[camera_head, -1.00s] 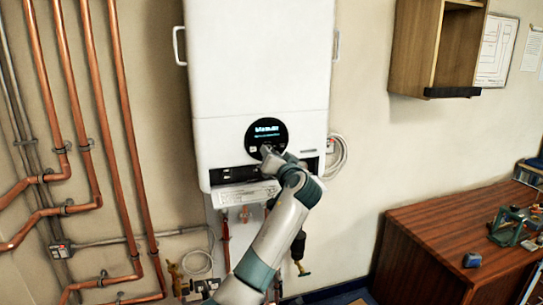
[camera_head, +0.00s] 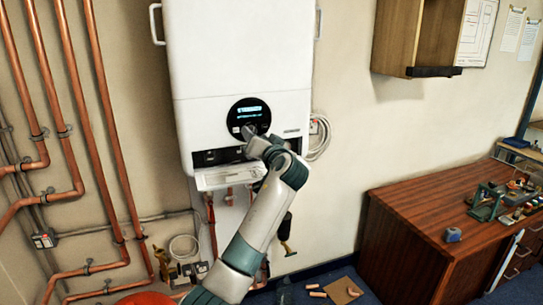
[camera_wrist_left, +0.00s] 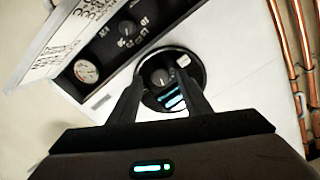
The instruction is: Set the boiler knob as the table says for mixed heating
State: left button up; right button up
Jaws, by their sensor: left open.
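The white boiler (camera_head: 243,55) hangs on the wall. Its round black display dial (camera_head: 249,111) has a lit screen and a small central knob, seen in the left wrist view (camera_wrist_left: 161,77). My left gripper (camera_head: 251,135) is at the dial's lower edge. In the left wrist view its open fingers (camera_wrist_left: 160,90) straddle the line to the central knob; contact cannot be told. A black strip holds a second knob (camera_wrist_left: 127,29) with markings around it and a pressure gauge (camera_wrist_left: 87,71). A lowered flap (camera_wrist_left: 68,38) carries printed table text, too small to read. My right gripper is not in view.
Copper pipes (camera_head: 112,130) run down the left wall. A wooden workbench (camera_head: 420,205) with tools stands at right, below a wall cabinet (camera_head: 416,40). Pipe pieces lie on the floor (camera_head: 340,290). The wall between boiler and workbench is mostly clear.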

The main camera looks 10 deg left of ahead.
pick_arm(q)
jog(key=b+v, duration=0.5)
jog(key=v, duration=1.1)
jog(key=shift+w+f, duration=0.1)
